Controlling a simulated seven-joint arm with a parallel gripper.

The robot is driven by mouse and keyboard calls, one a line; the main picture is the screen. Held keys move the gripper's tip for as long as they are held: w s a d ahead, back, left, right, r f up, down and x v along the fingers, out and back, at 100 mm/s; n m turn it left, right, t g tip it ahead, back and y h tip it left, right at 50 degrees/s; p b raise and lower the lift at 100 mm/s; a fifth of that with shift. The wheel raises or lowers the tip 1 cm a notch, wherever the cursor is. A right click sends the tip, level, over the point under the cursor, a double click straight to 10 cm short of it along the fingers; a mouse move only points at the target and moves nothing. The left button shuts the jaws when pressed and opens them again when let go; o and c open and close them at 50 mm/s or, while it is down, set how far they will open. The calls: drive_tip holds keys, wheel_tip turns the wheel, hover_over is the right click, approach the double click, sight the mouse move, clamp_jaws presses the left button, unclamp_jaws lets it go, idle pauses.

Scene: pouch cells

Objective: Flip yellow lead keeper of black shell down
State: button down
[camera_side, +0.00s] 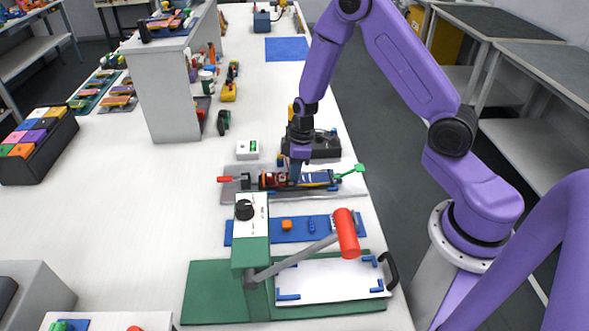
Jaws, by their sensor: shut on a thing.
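My gripper (296,180) points down over a grey fixture plate (235,197) in the middle of the side view. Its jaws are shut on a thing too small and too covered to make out. On the plate lies a narrow assembly with dark, red-brown and blue parts (318,178), with a red handle on the left and a green lever (351,171) on the right. A black block (326,146) stands just behind. A yellow piece shows beside my wrist, mostly hidden by it. I cannot tell which part is the yellow lead keeper, or whether it is up or down.
A hand press with a red-handled lever (347,234) and green base (215,290) stands in front. A blue strip (262,230) with small parts lies between. A small white box (247,149) stands behind left.

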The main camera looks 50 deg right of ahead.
drive_tip(key=c, duration=1.2)
unclamp_jaws()
drive_tip(key=shift+o, duration=0.2)
drive_tip(key=shift+r, duration=0.15)
wheel_tip(320, 180, up, 17)
drive_tip(key=s+d, duration=0.1)
drive_tip(key=shift+s+d, duration=0.3)
drive_tip(key=shift+s, duration=0.05)
